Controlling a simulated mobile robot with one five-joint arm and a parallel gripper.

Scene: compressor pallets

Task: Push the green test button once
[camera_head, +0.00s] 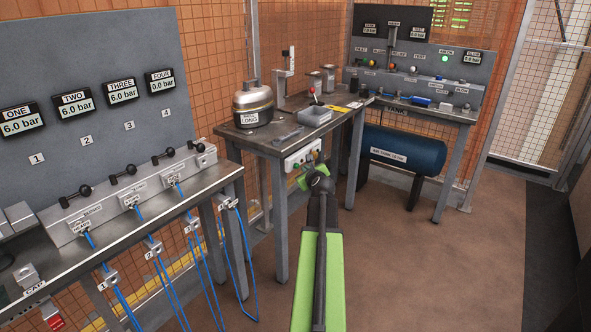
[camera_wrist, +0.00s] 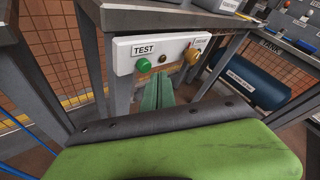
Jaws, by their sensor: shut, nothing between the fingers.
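The green test button (camera_wrist: 144,66) sits on the left of a white control box under the label TEST. The white box (camera_wrist: 122,48) is mounted on the front of the middle workbench, and it also shows in the head view (camera_head: 303,155). My gripper (camera_wrist: 160,80) is shut and empty, its green fingers together just below and right of the green button. I cannot tell whether they touch the box. In the head view the box is partly hidden by my arm and gripper (camera_head: 312,174).
A yellowish button (camera_wrist: 191,57) is at the right of the same box. A blue tank (camera_head: 405,150) lies behind at the right. The floor at right is clear.

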